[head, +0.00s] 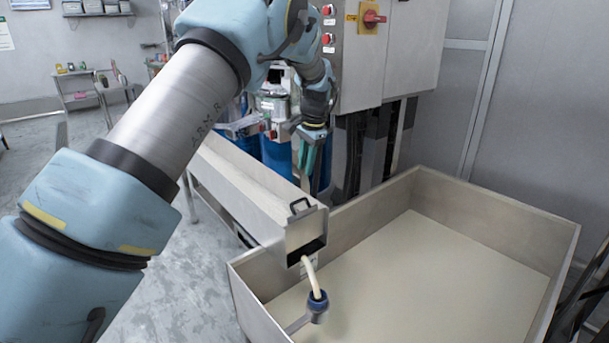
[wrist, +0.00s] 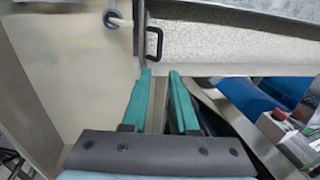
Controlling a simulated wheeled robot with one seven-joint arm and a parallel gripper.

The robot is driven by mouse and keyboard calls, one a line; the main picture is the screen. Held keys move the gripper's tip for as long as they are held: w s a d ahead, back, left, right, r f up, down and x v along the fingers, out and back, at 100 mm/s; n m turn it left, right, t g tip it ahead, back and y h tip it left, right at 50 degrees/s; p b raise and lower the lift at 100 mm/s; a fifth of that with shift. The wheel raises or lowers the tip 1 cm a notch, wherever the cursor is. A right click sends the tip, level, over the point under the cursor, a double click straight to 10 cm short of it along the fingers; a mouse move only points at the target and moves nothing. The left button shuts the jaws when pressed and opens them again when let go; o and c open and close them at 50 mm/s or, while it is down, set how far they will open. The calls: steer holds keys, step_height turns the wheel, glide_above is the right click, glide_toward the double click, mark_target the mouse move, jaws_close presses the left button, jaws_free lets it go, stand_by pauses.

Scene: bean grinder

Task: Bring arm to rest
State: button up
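My gripper (head: 311,178) hangs fingers-down in the head view, behind the metal chute (head: 245,190) and in front of the grey cabinet's lower part. In the wrist view its two teal fingers (wrist: 160,74) stand apart with an empty gap between them, so it is open and holds nothing. My arm reaches across the head view from the lower left to the upper middle. A blue-rimmed scoop (head: 317,302) is at the end of a pale stream or tube coming from the chute's mouth, above the bin; its blue rim also shows in the wrist view (wrist: 112,20).
A large open metal bin (head: 500,207) with a pale floor fills the lower right. The chute has a black handle (head: 300,206) at its end. The grey cabinet (head: 365,60) carries red buttons and a red switch (head: 373,18). Blue containers (head: 275,155) stand behind the chute. Floor at left is clear.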

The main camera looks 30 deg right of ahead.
steer(key=shift+r, duration=0.1)
stand_by(0.4)
steer(key=a+r+n+g, duration=0.1)
steer(key=a+n, duration=0.3)
steer(key=a, duration=0.9)
steer(key=a+r+n, duration=0.2)
steer(key=a+n, duration=0.2)
steer(key=a, duration=1)
steer(key=s+a+f+n, duration=0.1)
steer(key=s+a+n, duration=0.5)
steer(key=s+a, duration=1)
steer(key=a, duration=0.3)
steer(key=shift+s+f+n+h, duration=0.25)
steer(key=shift+n+h, duration=0.05)
steer(key=shift+n, duration=0.1)
